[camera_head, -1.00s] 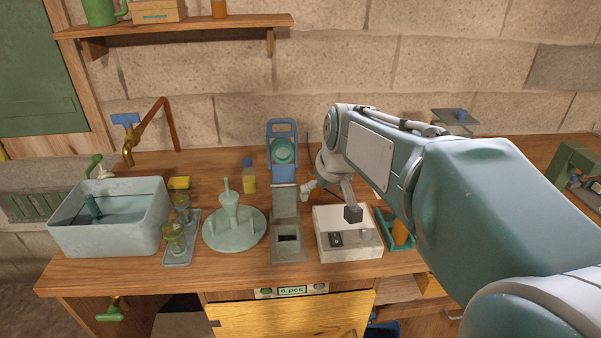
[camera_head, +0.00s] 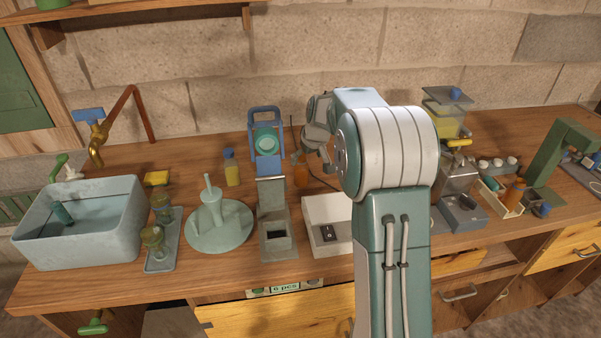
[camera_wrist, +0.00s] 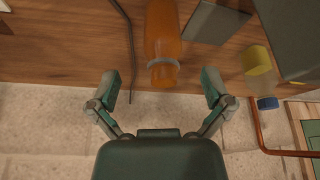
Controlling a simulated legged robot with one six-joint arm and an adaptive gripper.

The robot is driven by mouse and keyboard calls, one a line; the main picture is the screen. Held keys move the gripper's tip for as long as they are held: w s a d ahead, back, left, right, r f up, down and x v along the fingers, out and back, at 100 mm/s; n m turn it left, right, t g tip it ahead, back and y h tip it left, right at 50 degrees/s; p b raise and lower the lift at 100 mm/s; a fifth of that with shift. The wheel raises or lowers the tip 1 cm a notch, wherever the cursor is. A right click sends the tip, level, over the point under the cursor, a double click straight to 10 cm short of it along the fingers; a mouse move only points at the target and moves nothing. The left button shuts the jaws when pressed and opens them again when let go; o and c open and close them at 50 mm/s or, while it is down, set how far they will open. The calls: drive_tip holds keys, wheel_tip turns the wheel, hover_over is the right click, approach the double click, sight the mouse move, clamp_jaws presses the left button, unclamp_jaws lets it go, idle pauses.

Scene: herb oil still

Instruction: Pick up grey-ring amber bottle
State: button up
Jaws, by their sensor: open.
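The amber bottle (camera_wrist: 163,35) with a grey ring (camera_wrist: 163,63) round its neck end is at the top middle of the wrist view. In the head view the amber bottle (camera_head: 301,176) stands at the back of the bench, right of the blue-framed stand and partly behind my arm. My gripper (camera_wrist: 160,82) is open and empty. Its two fingers are spread left and right of the bottle's ring end, with clear gaps and no contact visible.
A blue-framed stand (camera_head: 266,146) is close on the bottle's left, with a blue-capped yellow bottle (camera_head: 231,172) beyond it. A dark thin cable (camera_wrist: 127,35) runs close beside the bottle. A white box (camera_head: 325,235) stands in front. Another amber bottle (camera_head: 514,194) sits in a tray at right.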

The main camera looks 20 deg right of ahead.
sight(303, 163)
drive_tip(key=shift+x, duration=0.75)
drive_tip(key=x, duration=0.4)
drive_tip(key=shift+w+a+f, duration=0.2)
drive_tip(key=shift+a, duration=0.05)
drive_tip(key=c, duration=1.3)
